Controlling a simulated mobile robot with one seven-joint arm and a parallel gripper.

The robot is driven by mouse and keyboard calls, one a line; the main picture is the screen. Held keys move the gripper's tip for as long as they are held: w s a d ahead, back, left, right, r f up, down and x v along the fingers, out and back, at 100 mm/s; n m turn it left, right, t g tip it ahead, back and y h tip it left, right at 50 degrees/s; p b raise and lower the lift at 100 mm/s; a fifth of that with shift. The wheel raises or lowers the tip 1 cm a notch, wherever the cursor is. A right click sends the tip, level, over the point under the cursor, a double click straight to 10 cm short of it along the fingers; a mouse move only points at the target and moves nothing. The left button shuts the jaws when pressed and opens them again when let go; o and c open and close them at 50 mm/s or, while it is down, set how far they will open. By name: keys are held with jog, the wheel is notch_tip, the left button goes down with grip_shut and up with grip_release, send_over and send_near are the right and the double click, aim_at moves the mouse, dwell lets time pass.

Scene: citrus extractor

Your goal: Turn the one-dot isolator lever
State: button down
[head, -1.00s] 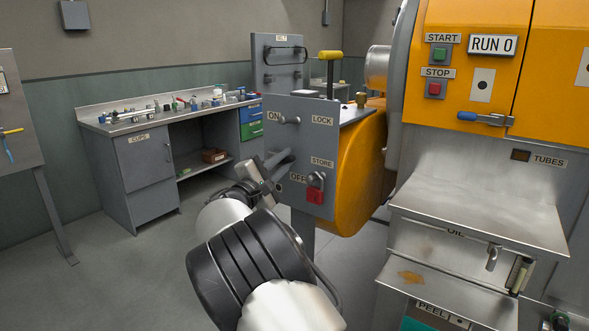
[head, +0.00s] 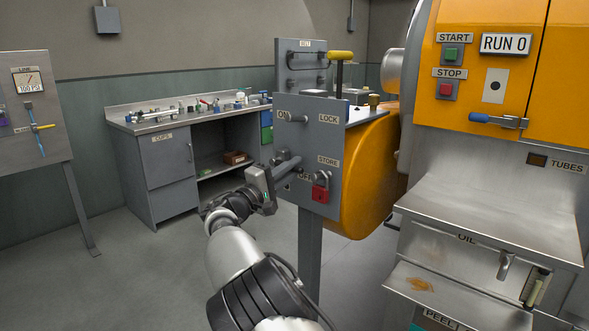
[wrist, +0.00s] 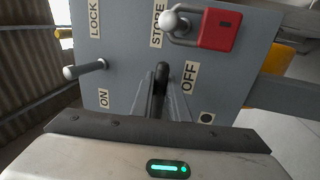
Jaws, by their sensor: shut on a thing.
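The isolator panel (head: 330,135) is a grey plate with ON, OFF, LOCK and STORE labels. Its dark lever (wrist: 161,80) shows in the wrist view between my gripper's two fingers (wrist: 160,95), which are shut on it. A single dot mark (wrist: 207,117) is beside the OFF label (wrist: 189,76). In the head view my gripper (head: 272,181) is at the panel's lower left, and hides part of the lever and the OFF label. A red padlock (head: 320,192) hangs by STORE; it also shows in the wrist view (wrist: 218,30).
A metal peg (head: 292,117) sticks out by ON. A yellow-handled lever (head: 341,55) stands above the panel. The orange machine (head: 470,60) is on the right, with a steel ledge below. A cluttered workbench (head: 185,122) and gauge board (head: 32,110) are at left. Open floor lies between.

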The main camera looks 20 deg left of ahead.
jog(key=c, duration=1.7)
grip_release()
jog(key=p+v, duration=0.2)
jog(key=v, duration=1.5)
jog(key=shift+s+f, duration=0.1)
jog(key=shift+s, duration=0.15)
